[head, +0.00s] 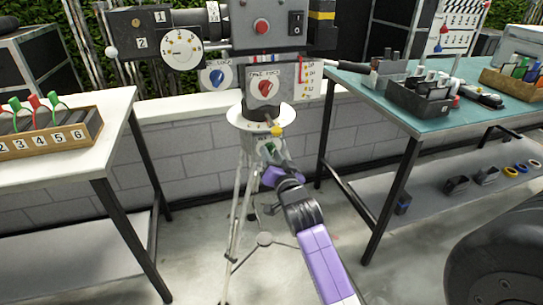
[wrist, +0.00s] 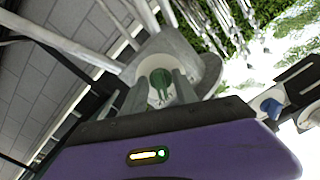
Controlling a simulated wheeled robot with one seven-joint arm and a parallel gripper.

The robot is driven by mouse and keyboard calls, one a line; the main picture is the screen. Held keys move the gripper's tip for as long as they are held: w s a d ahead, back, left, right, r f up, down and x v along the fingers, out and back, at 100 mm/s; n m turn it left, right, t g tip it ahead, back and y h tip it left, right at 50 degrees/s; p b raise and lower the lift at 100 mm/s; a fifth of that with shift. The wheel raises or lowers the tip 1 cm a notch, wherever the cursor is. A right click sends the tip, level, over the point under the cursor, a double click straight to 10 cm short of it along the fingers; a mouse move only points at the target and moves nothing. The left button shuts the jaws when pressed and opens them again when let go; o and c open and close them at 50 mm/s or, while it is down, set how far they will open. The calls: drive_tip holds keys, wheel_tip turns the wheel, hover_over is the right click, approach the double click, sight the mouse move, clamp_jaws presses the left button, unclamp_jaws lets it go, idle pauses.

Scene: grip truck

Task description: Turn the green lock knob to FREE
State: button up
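The green lock knob (head: 268,148) sits on the front of the tripod head, low under the round white plate. In the wrist view the green knob (wrist: 161,82) shows in a pale round recess between my two fingers. My gripper (head: 272,159) is in front of the knob, coming from below right. In the wrist view my gripper (wrist: 164,90) has its fingers apart, one on each side of the knob. I cannot tell whether either fingertip touches it. The lettering around the knob is too small to read.
Above are a red knob (head: 265,87) on a panel, a blue knob (head: 217,77) and a dial (head: 182,49) on the camera. A white table (head: 115,112) stands left, a teal table (head: 365,90) right. Tripod legs (head: 238,215) spread below; a tyre (head: 500,255) is at lower right.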

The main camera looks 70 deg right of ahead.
drive_tip(key=shift+c, duration=0.4)
clamp_jaws()
drive_tip(key=shift+n, duration=0.3)
drive_tip(key=n+p, duration=0.3)
drive_tip(key=n, duration=0.2)
drive_tip(key=shift+s+d+n, duration=0.1)
drive_tip(key=shift+n, duration=0.2)
drive_tip(key=n+p, duration=0.2)
drive_tip(key=n, duration=0.3)
drive_tip(key=shift+s+n, duration=0.1)
drive_tip(key=shift+n, duration=0.2)
drive_tip(key=shift+p, duration=0.3)
